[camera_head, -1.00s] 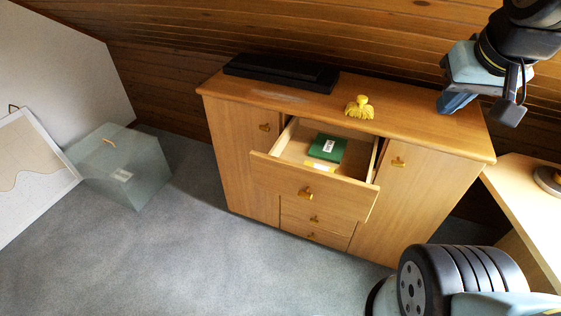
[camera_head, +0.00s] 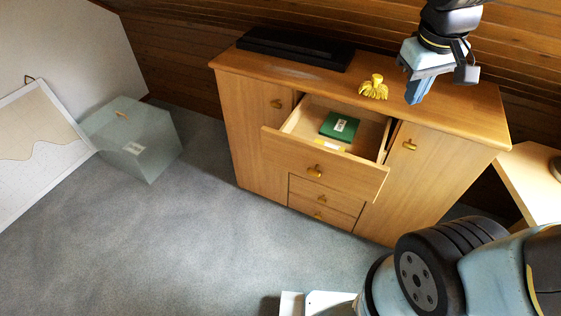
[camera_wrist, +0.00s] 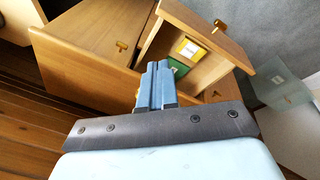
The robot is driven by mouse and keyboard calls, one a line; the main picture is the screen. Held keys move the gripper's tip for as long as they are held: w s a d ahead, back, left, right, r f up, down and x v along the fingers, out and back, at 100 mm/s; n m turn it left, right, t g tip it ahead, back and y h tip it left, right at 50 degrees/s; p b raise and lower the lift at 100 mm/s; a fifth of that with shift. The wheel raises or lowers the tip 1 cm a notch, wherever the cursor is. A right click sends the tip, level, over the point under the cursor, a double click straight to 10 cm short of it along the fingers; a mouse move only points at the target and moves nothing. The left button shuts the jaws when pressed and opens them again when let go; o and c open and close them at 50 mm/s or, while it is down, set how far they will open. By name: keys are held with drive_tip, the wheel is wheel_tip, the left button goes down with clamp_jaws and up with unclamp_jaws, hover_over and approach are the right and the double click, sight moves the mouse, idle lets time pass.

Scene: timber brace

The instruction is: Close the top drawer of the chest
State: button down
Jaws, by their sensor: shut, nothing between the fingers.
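The wooden chest (camera_head: 450,125) stands against the plank wall, and its top drawer (camera_head: 318,167) is pulled out. A green box with a white label (camera_head: 339,127) lies inside the drawer. The drawer front has a brass knob (camera_head: 314,171). My gripper (camera_head: 413,100) is shut and empty, above the right part of the chest top, apart from the drawer. In the wrist view the shut fingers (camera_wrist: 156,72) point toward the open drawer (camera_wrist: 207,32), seen from behind the chest, and hide part of it.
A yellow object (camera_head: 374,88) and a flat black case (camera_head: 296,48) sit on the chest top. A translucent box (camera_head: 135,140) stands on the carpet at left, beside a leaning picture board (camera_head: 40,135). A light table (camera_head: 532,180) is at right. Carpet in front is clear.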

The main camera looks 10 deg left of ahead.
drive_tip(key=w+a+f+n+g+h, duration=0.1)
drive_tip(key=w+a+f+n+h, duration=0.15)
drive_tip(key=a+f, duration=0.2)
drive_tip(key=w+a+f+n+g+h, duration=0.1)
drive_tip(key=a+f+n, duration=0.2)
drive_tip(key=f, duration=0.2)
drive_tip(key=n+t+h, duration=0.2)
drive_tip(key=n+t, duration=1.5)
drive_tip(key=n, duration=0.6)
approach(285, 157)
drive_tip(key=shift+m, duration=0.25)
drive_tip(key=x, duration=0.7)
drive_tip(key=shift+r, duration=0.2)
